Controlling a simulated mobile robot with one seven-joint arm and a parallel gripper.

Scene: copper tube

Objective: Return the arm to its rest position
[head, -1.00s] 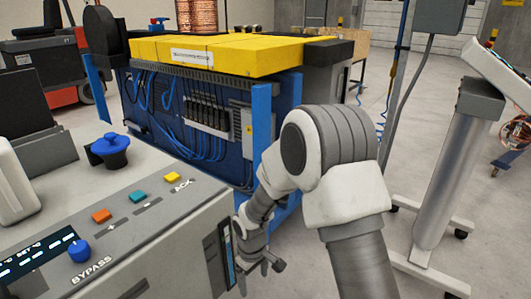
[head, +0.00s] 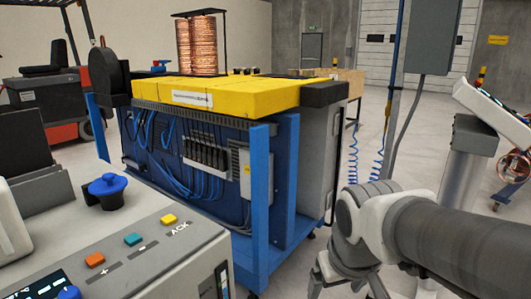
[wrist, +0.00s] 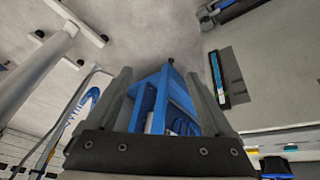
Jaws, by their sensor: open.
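My arm (head: 440,235) reaches in from the right edge of the head view, roughly level, to a white and grey joint near the lower right. In the wrist view my gripper (wrist: 158,74) shows two grey fingers spread apart, with nothing held between them. A blue frame (wrist: 165,105) lies beyond the fingers, and I cannot tell its distance. In the head view I cannot make out the fingertips clearly.
A blue machine (head: 215,155) with a yellow top and copper coils (head: 203,45) stands ahead. A grey control console (head: 110,250) with coloured buttons fills the lower left. A tilted panel on a stand (head: 475,140) is at right. Open floor (head: 410,165) shows behind my arm.

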